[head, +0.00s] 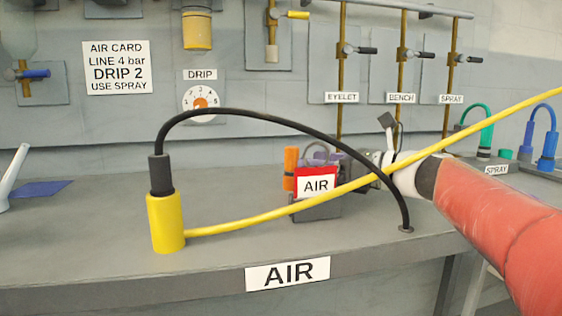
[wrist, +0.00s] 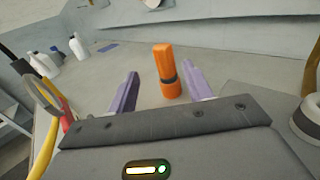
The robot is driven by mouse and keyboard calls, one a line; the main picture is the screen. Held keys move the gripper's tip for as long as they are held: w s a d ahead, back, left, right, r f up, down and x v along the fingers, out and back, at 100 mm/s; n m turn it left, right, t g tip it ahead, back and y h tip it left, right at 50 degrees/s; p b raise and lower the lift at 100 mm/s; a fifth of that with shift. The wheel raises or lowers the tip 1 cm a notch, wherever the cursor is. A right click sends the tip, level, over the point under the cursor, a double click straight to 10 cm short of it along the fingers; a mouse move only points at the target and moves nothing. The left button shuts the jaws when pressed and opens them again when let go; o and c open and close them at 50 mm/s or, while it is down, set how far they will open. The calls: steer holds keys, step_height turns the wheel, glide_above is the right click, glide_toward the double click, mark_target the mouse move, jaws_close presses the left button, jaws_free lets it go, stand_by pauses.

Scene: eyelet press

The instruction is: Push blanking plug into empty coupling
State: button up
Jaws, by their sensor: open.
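An upright orange plug-like piece with a dark band (wrist: 166,72) stands between the purple fingers of my gripper (wrist: 160,88) in the wrist view. The fingers are apart, with a gap on both sides of it. In the head view the orange piece (head: 290,168) shows left of the red-edged AIR tag, which partly hides my gripper (head: 318,155). A yellow coupling (head: 166,224) stands at the bench's left front, with a yellow hose from its base. A black hose end (head: 160,175) sits on top of it. I cannot tell whether its socket is filled by it.
The black hose (head: 262,118) arches to a hole at the bench front. The yellow hose (head: 440,150) crosses in front of my arm. Green (head: 487,135) and blue (head: 548,145) fittings stand at right. A blue mat (head: 40,188) lies at left. The bench between mat and coupling is clear.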

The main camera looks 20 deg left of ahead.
mark_target(298, 157)
steer(key=x, duration=0.6)
steer(key=shift+w+a, duration=0.25)
steer(key=shift+w, duration=0.2)
steer(key=c, duration=1.1)
